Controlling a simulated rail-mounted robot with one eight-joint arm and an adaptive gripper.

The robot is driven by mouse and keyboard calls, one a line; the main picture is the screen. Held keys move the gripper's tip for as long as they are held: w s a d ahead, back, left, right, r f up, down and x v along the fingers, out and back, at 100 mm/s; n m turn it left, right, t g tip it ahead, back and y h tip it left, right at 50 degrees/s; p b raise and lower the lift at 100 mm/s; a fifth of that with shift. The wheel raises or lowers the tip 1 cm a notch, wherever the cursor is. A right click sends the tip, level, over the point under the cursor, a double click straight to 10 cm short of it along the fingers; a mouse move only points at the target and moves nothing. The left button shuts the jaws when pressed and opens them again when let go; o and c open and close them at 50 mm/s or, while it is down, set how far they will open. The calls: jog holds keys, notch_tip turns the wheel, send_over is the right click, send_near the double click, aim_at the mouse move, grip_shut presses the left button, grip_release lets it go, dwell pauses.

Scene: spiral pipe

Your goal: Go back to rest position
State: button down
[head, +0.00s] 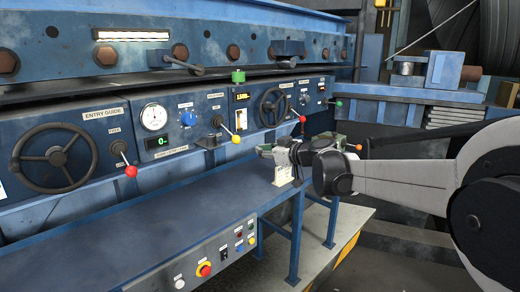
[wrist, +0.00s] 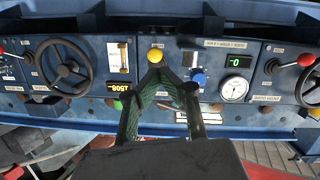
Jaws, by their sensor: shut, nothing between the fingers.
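My gripper (head: 264,150) is in front of the blue control panel (head: 183,163), at the right part of the bench in the head view. In the wrist view its two dark green fingers (wrist: 158,76) meet at the tips, with nothing between them. The panel appears upside down there. The yellow-knobbed lever (head: 236,139) is just left of the gripper in the head view; its yellow ball (wrist: 155,57) shows just beyond the fingertips in the wrist view. I cannot tell for certain whether they touch, but no grip on it shows.
A red-knobbed lever (head: 131,171), handwheels (head: 53,158) and a dial (head: 153,117) line the panel. A green-capped part (head: 238,76) stands above the panel.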

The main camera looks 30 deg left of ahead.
jog(key=shift+d, duration=0.1)
dwell(0.3)
jog(key=s+d+r+m+t+h, duration=0.1)
jog(key=s+d+m+h, duration=0.15)
jog(key=d, duration=0.95)
jog(key=s+d+m+t+h, duration=0.1)
jog(key=s+d+m+h, duration=0.15)
jog(key=d, duration=0.95)
jog(key=s+d+r+m+t+h, duration=0.1)
jog(key=s+d+m+h, duration=0.15)
jog(key=d, duration=0.95)
jog(key=s+d+f+m+h, duration=0.2)
jog(key=s+d+f+m, duration=0.1)
jog(key=s+d, duration=0.4)
jog(key=s+d+f+m+h, duration=0.3)
jog(key=s+d+f, duration=0.3)
jog(key=d, duration=0.7)
jog(key=s+d+f+m+h, duration=0.2)
jog(key=s+d+f+m, duration=0.2)
jog(key=s+d, duration=0.6)
jog(key=shift+s+f+h+b, duration=0.15)
jog(key=shift+f+h+b, duration=0.2)
jog(key=shift+f, duration=0.35)
jog(key=shift+a+t, duration=0.1)
jog(key=shift+t, duration=0.2)
